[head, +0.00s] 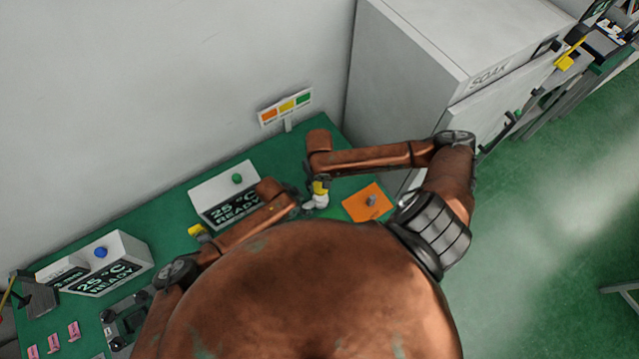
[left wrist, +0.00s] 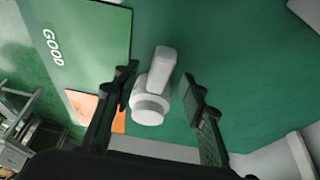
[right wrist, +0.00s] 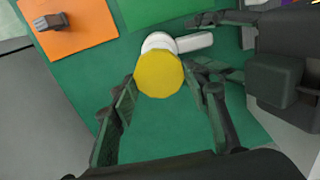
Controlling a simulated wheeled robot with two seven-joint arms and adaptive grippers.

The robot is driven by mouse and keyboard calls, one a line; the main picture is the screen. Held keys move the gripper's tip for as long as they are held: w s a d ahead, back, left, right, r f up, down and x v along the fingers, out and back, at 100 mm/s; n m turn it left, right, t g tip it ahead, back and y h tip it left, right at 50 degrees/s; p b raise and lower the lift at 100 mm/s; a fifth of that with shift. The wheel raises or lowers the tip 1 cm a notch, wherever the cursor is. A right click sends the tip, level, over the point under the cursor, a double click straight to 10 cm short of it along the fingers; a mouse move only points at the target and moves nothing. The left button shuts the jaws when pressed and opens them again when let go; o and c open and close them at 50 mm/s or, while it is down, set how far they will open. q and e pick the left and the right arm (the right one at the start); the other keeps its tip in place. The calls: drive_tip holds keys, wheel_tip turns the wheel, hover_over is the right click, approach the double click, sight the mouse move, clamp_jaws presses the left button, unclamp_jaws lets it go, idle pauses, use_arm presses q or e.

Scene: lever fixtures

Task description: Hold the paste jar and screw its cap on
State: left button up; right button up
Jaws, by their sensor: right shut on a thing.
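The white paste jar (head: 316,202) stands on the green bench, with a block-like handle that shows in the right wrist view (right wrist: 196,41). My right gripper (right wrist: 160,78) is shut on the yellow cap (right wrist: 159,75). The cap, also in the head view (head: 321,187), is over the jar and hides part of it; I cannot tell whether they touch. My left gripper (left wrist: 160,84) is open, its fingers on either side of the jar (left wrist: 151,103), with a clear gap on the right. In the right wrist view its fingers are around the handle side.
An orange mat (head: 362,206) with a small grey piece lies right of the jar. A green mat marked GOOD (left wrist: 85,45) is close by. A READY display box (head: 222,190) stands left, and a grey SOAK cabinet (head: 400,90) stands behind right.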

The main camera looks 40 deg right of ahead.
use_arm(q)
drive_tip(key=shift+x, duration=1.25)
drive_tip(key=shift+c, duration=0.4)
clamp_jaws()
